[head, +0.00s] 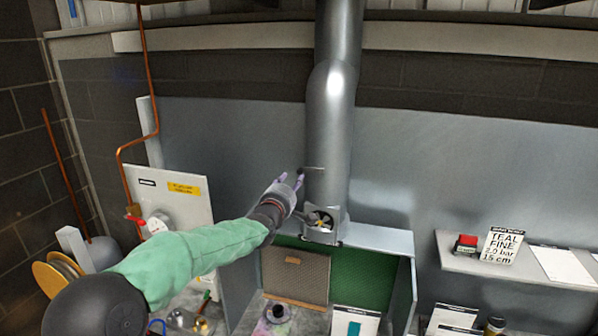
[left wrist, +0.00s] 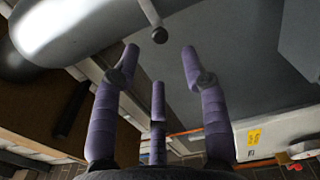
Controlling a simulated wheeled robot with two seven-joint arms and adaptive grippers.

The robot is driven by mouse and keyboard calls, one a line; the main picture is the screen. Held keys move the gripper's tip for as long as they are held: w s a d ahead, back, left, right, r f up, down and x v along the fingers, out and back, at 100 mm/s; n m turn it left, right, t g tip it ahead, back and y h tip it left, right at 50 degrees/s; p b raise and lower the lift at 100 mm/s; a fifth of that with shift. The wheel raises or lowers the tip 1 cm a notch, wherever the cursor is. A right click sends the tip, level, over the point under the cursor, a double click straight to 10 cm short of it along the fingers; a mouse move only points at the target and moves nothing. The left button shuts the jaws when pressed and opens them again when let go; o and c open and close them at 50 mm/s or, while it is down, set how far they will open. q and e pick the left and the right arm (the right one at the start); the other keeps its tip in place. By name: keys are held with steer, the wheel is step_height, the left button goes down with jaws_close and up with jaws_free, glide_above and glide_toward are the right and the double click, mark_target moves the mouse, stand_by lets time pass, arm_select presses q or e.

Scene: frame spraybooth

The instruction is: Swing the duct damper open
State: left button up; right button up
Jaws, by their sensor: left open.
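The silver duct (head: 330,130) runs down the wall in the head view. A thin damper lever (head: 314,168) sticks out sideways from it, roughly level. In the left wrist view the damper lever (left wrist: 149,12) is a pale rod ending in a dark knob (left wrist: 159,35). My left gripper (head: 285,177) is just left of the duct, close to the lever's end. Its purple fingers (left wrist: 160,60) are spread open and empty. The knob appears between and beyond the two outer fingertips; no contact shows. The damper plate inside the duct is hidden. My right gripper is out of view.
A small fan box (head: 320,220) sits below the duct, above the booth with its green back panel (head: 358,280). A white cabinet (head: 175,205) and copper pipe (head: 139,80) stand left. A shelf (head: 460,262) with cards is right.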

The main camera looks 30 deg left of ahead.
mark_target(299, 173)
arm_select(q)
steer(key=p+x, duration=0.1)
steer(key=x, duration=0.3)
steer(key=shift+w+a+p, duration=0.1)
steer(key=shift+w+p, duration=0.2)
steer(key=shift+w, duration=0.05)
steer(key=shift+p+x, duration=0.4)
steer(key=shift+x, duration=0.95)
steer(key=shift+s, duration=0.1)
jaws_close()
